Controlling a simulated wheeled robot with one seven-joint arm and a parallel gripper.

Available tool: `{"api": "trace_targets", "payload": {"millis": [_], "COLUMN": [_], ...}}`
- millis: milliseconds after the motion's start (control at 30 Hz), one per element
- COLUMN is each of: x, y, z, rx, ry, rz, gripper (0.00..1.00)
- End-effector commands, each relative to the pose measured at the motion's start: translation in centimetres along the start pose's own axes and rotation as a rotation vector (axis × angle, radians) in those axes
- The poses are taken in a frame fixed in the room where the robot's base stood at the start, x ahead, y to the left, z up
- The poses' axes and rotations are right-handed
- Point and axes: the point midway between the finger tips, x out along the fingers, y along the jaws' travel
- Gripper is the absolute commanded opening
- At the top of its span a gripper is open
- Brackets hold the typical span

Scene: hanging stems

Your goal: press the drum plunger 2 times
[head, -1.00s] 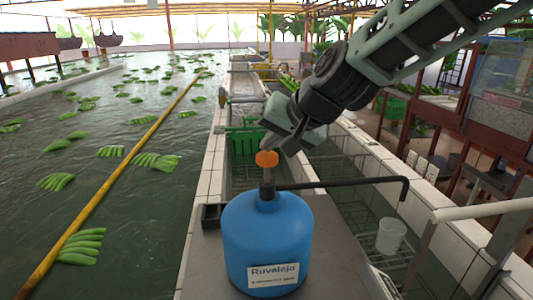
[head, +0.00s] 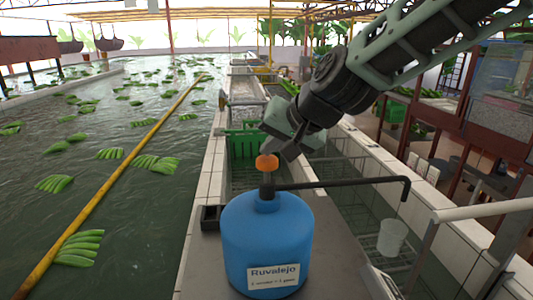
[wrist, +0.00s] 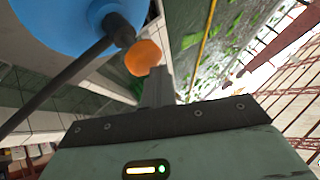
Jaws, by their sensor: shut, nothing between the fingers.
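The blue drum (head: 236,240) stands upright on a grey ledge, with a white label on its front. Its plunger has an orange knob (head: 266,162) on a short dark stem, with a black spout pipe (head: 345,183) running right. My gripper (head: 282,151) is shut and empty, tilted down from the upper right, its tips at the upper right of the knob. In the wrist view the shut fingers (wrist: 156,80) end right beside the orange knob (wrist: 143,57); whether they touch it I cannot tell. The drum (wrist: 65,18) shows at upper left there.
A water basin with floating green banana bunches (head: 155,162) and a yellow pole (head: 120,180) lies left. A green crate (head: 243,143) is behind the drum. A white cup (head: 391,237) sits under the spout's end. A pale rail (head: 485,209) stands at right.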

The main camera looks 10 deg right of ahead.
Motion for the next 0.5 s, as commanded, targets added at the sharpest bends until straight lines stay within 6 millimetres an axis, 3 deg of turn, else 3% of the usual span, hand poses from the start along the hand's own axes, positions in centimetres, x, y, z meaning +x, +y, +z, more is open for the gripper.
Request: {"api": "trace_targets", "payload": {"millis": [500], "x": [0.54], "y": [0.43], "z": [0.52], "rx": [0.0], "ry": [-0.005], "rz": [0.002], "gripper": [0.0]}}
